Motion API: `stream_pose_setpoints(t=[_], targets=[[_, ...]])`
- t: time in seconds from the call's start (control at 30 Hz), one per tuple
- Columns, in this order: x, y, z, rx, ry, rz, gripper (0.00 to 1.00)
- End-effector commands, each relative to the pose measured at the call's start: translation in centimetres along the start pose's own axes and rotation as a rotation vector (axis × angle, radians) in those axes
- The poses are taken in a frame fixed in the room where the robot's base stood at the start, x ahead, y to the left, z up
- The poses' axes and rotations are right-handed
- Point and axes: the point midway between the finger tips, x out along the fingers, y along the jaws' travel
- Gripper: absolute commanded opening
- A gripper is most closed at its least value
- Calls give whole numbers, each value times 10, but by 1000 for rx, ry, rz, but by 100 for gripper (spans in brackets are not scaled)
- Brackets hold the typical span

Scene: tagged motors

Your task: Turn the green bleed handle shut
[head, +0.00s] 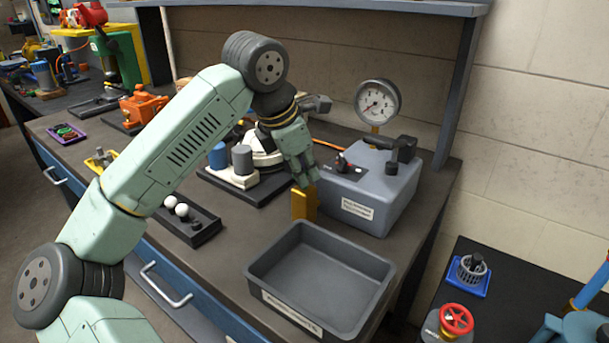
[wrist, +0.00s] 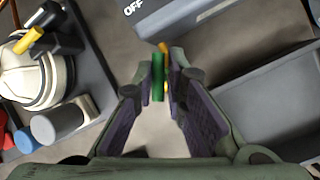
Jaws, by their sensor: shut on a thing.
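In the wrist view the green bleed handle (wrist: 157,80) is a narrow green bar, seen edge-on between the two fingertips. My gripper (wrist: 162,73) is shut on it, with a fingertip on each side. A strip of yellow shows just right of the handle. In the head view my gripper (head: 306,182) reaches down in front of the grey pump box (head: 388,212), above a yellow block (head: 304,205). The green handle is hidden there behind my fingers. The word OFF shows on a grey surface at the top of the wrist view.
An empty grey tray (head: 372,270) stands in front of the pump box. A pressure gauge (head: 377,101) rises behind the box. A white motor (head: 262,150) with blue and grey cylinders stands left of my gripper. A black rack with white balls (head: 190,226) lies farther left.

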Motion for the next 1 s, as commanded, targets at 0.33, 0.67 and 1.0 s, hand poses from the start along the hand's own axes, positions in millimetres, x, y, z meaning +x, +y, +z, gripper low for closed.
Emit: stream_pose_setpoints(t=[0.33, 0.67, 1.0], targets=[[-3, 7, 0, 290, -68, -111, 0], [-3, 8, 1, 575, -129, -227, 0], [-3, 9, 1, 824, -181, -330, 0]])
